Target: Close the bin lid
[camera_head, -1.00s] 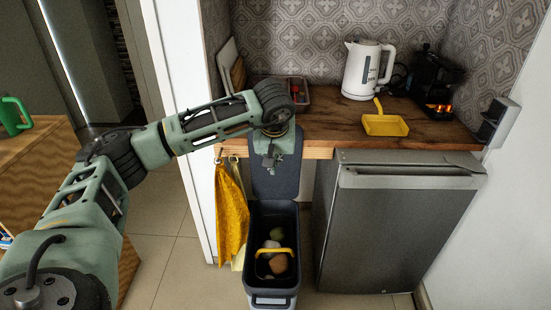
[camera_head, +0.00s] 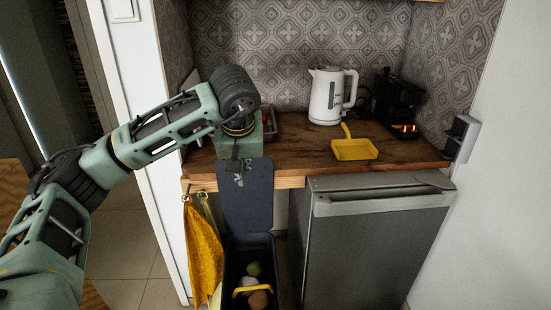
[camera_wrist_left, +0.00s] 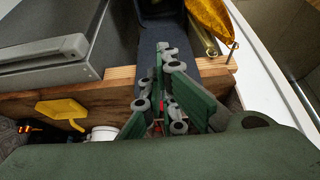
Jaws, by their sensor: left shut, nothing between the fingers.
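The bin (camera_head: 228,272) is a dark, open-topped container on the floor below the counter. Its dark grey lid (camera_head: 260,205) stands open and upright at the bin's back, against the counter's front edge. My left gripper (camera_head: 240,178) points down in front of the upper part of the lid and covers some of it. In the left wrist view the shut, empty fingers (camera_wrist_left: 172,58) overlap the dark lid panel (camera_wrist_left: 152,42). I cannot tell whether they touch it. My right gripper is not in view.
A yellow cloth (camera_head: 203,250) hangs left of the bin. A grey fridge (camera_head: 370,245) stands to its right. Rounded items and a yellow-handled thing lie in the bin.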

